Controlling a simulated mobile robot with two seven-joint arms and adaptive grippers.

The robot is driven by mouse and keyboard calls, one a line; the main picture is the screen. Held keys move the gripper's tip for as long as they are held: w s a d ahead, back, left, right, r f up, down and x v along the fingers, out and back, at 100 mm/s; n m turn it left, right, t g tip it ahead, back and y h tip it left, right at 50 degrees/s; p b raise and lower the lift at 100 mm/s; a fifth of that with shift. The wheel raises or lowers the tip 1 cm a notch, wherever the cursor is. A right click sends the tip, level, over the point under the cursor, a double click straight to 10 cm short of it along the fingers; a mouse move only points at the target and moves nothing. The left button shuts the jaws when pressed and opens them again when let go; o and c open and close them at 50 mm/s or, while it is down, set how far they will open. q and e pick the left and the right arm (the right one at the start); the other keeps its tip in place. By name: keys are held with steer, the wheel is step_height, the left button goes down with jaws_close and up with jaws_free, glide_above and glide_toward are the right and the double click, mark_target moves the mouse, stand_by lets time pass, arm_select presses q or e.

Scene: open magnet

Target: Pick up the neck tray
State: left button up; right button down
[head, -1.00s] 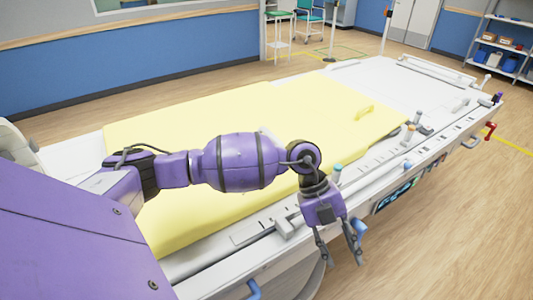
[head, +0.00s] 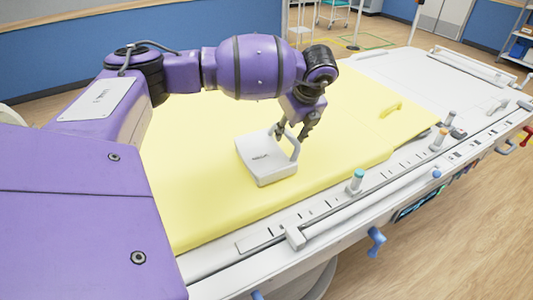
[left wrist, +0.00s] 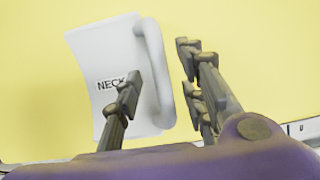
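The neck tray (head: 258,172) is a small white tray with a raised side handle. It lies on the yellow mattress, and its "NECK" label reads in the left wrist view (left wrist: 98,55). My left gripper (head: 293,131) is at the handle, on the tray's right side. In the left wrist view my left gripper (left wrist: 158,72) is open, with one finger over the tray and the other beyond the handle (left wrist: 153,55). The handle appears between the fingers. I cannot tell how far above it they are. My right gripper is not in view.
The yellow mattress (head: 350,105) is otherwise largely clear around the tray. A white bed rail with coloured knobs (head: 356,180) runs along the near edge. Wood floor (head: 470,240) lies beyond it. A blue wall (head: 60,80) stands behind.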

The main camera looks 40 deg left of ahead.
arm_select(q)
steer(key=shift+x, duration=1.1)
jaws_close()
steer(key=shift+w+r, duration=0.1)
